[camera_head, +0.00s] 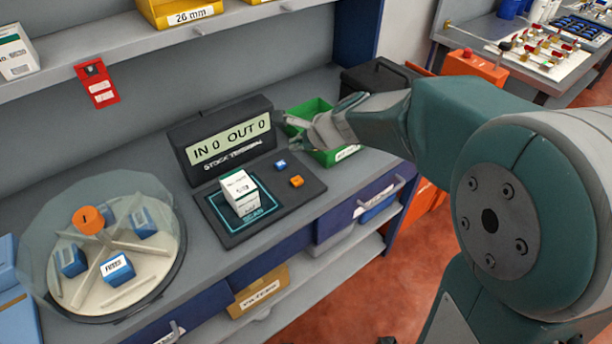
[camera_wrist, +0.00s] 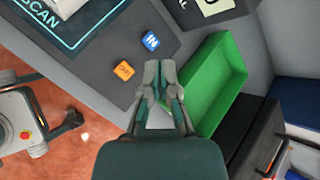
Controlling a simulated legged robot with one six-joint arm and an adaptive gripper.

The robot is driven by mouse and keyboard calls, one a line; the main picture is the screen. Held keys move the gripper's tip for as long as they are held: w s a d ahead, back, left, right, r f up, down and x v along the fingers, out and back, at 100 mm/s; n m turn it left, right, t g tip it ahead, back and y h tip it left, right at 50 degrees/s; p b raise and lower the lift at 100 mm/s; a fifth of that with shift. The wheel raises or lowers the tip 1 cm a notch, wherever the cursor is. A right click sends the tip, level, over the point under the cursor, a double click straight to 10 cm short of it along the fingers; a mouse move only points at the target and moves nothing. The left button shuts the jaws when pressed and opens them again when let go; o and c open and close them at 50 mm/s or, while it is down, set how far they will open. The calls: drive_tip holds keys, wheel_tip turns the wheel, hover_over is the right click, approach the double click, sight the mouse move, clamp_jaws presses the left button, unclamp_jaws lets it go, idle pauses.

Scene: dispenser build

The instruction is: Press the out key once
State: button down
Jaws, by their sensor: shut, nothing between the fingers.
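The orange key (camera_head: 297,181) is on the dark pad of the stock terminal, right of the scan square. Its lettering is too small to read for certain. It also shows in the wrist view (camera_wrist: 123,71), left of my fingertips. The blue IN key (camera_head: 281,164) is beside it and also shows in the wrist view (camera_wrist: 151,42). The terminal screen (camera_head: 229,139) reads IN 0 OUT 0. My gripper (camera_head: 284,123) is shut and empty, above the bench near the green bin. In the wrist view its fingertips (camera_wrist: 160,68) are apart from both keys.
A white box (camera_head: 239,190) stands on the scan square. The green bin (camera_wrist: 218,85) is right of my fingers in the wrist view. A domed carousel (camera_head: 151,271) with blue boxes is at the left. A black case (camera_head: 375,78) is behind the green bin.

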sight(294, 177)
drive_tip(key=shift+w+d, duration=0.15)
drive_tip(key=shift+f, duration=0.15)
drive_tip(key=shift+f, duration=4.35)
drive_tip(key=shift+f, duration=0.1)
drive_tip(key=shift+f, duration=0.2)
drive_tip(key=shift+f, duration=0.5)
drive_tip(key=shift+r, duration=0.9)
